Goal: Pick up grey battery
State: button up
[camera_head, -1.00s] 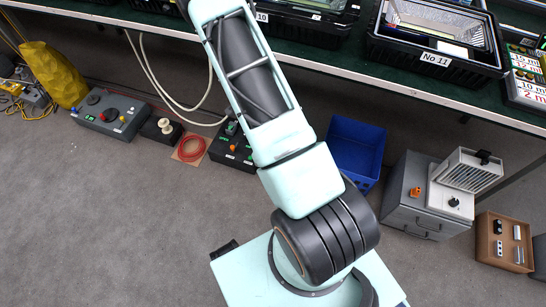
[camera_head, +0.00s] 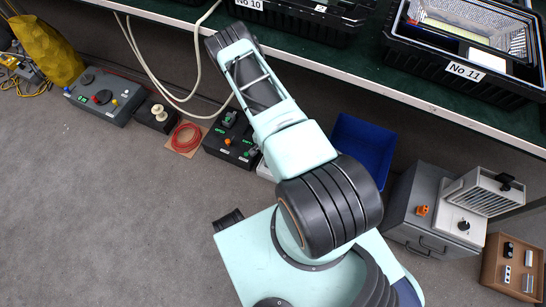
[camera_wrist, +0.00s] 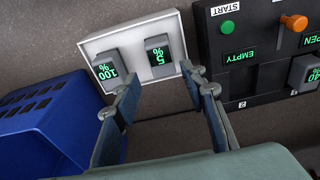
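In the wrist view, two grey batteries sit in a white box: one reads 100 % (camera_wrist: 106,72) on the left, the other reads 5 % (camera_wrist: 160,56). A third grey battery reading 40 % (camera_wrist: 304,73) sits in a dark control box (camera_wrist: 252,72), cut by the right edge. My gripper (camera_wrist: 160,73) is open and empty. Its fingertips are apart in front of the white box (camera_wrist: 133,42), on either side of the 5 % battery in the picture; contact cannot be told. In the head view my arm hides the gripper and most of the white box (camera_head: 264,170).
A blue bin (camera_head: 363,150) stands right of the white box. A grey cabinet with a floodlight (camera_head: 483,192) stands farther right. The bench (camera_head: 330,60) with black crates overhangs above. A red cable coil (camera_head: 186,138) lies left of the dark box. Grey floor in front is free.

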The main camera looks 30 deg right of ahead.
jog(key=f+b, duration=0.2)
jog(key=f, duration=0.3)
jog(key=shift+d+f, duration=0.1)
jog(key=shift+d, duration=0.1)
jog(key=shift+w+d+f+b, duration=0.15)
jog(key=shift+f+b, duration=0.4)
jog(key=shift+f, duration=0.35)
jog(key=shift+w+d+f+b, duration=0.1)
jog(key=shift+w+f+b, duration=0.1)
jog(key=shift+f+b, duration=0.55)
jog(key=shift+w+d+f+b, duration=0.15)
jog(key=shift+f+b, duration=0.15)
jog(key=shift+f, duration=0.8)
jog(key=shift+c, duration=0.6)
grip_shut()
